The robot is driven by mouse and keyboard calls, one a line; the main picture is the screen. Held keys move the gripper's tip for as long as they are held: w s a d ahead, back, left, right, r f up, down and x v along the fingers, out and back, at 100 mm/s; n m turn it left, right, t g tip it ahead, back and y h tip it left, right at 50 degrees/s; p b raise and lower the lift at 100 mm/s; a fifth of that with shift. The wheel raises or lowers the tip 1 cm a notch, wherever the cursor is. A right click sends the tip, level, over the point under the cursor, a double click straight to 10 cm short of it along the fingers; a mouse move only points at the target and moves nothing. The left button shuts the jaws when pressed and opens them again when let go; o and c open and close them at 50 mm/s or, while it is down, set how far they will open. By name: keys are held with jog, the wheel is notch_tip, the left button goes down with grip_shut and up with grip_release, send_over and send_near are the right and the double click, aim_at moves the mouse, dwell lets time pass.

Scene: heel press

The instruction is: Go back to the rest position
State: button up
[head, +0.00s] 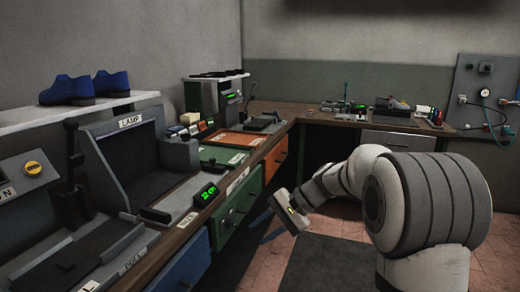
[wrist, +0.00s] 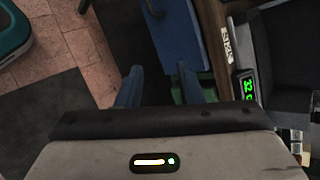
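My gripper (head: 266,228) hangs at the end of my arm in front of the bench drawers, over the floor beside the green drawer cabinet (head: 238,207). In the wrist view my gripper (wrist: 160,82) shows two blue fingers standing apart with nothing between them. It is open and empty. The arm reaches in from the right of the head view and bends down toward the gripper.
Blue shoes (head: 68,91) stand on a shelf at the left. A back bench (head: 340,119) meets it at the corner. A dark mat (head: 325,263) lies on the open tiled floor.

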jog(key=s+d+r+n+t+h+p, duration=0.1)
jog(key=s+d+r+h+p, duration=0.4)
jog(key=s, duration=0.7)
jog(key=s+d+r+n+t+h+p, duration=0.2)
jog(key=s+d+r+n+h+p, duration=0.2)
jog(key=s+d+p, duration=0.3)
jog(key=shift+s+d+r+n+h, duration=0.4)
jog(key=shift+s+d, duration=0.6)
jog(key=shift+s, duration=1.75)
jog(key=shift+c, duration=0.3)
